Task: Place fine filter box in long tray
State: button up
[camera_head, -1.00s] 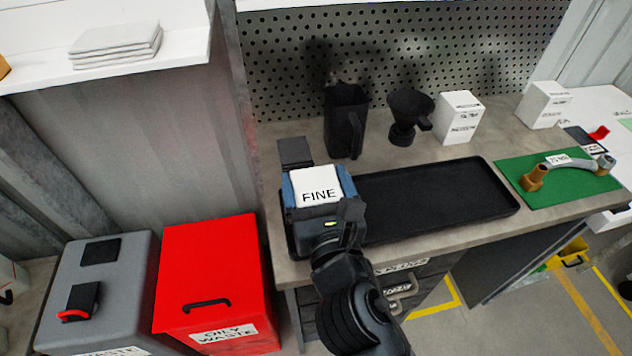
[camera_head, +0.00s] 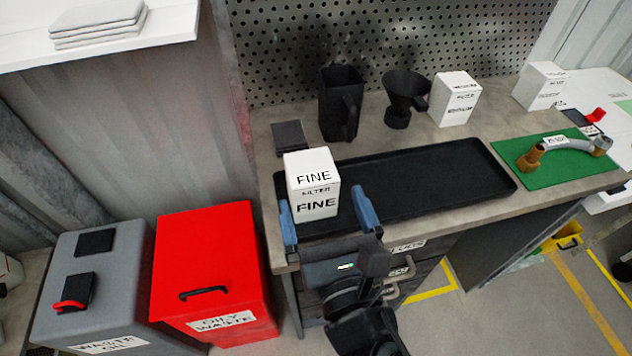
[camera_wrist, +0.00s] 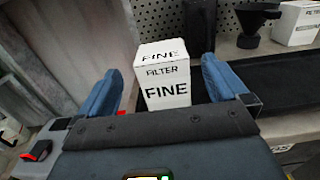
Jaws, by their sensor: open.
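The fine filter box (camera_head: 313,186) is white with FINE printed on its top and front. It stands upright in the left end of the long black tray (camera_head: 430,180). My gripper (camera_head: 328,212) is open and just in front of the box, its blue fingers apart on either side and clear of it. In the wrist view, the box (camera_wrist: 163,76) is between and beyond the two open fingers (camera_wrist: 160,90), with gaps on both sides. The tray's left end is partly hidden by the box and my gripper.
A black jug (camera_head: 340,103), a black funnel (camera_head: 404,97) and two more white boxes (camera_head: 455,99) stand behind the tray. A green mat (camera_head: 556,176) with a pipe piece is at right. The tray's middle and right are empty. A red waste bin (camera_head: 208,262) stands at left.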

jog(key=shift+v, duration=1.7)
jog(key=s+d+f+m+g+h, duration=0.1)
jog(key=s+d+f+m+g, duration=0.35)
jog(key=s+d+m, duration=0.95)
jog(key=s+d+r+m+t+h, duration=0.1)
jog(key=s+m, duration=0.4)
jog(key=m, duration=0.7)
jog(key=s+d+r+m+t+h, duration=0.1)
jog(key=s+d+m, duration=0.4)
jog(key=m, duration=0.8)
jog(key=shift+s+d+r+h, duration=0.35)
jog(key=shift+s+r+h, duration=0.4)
jog(key=shift+h, duration=0.25)
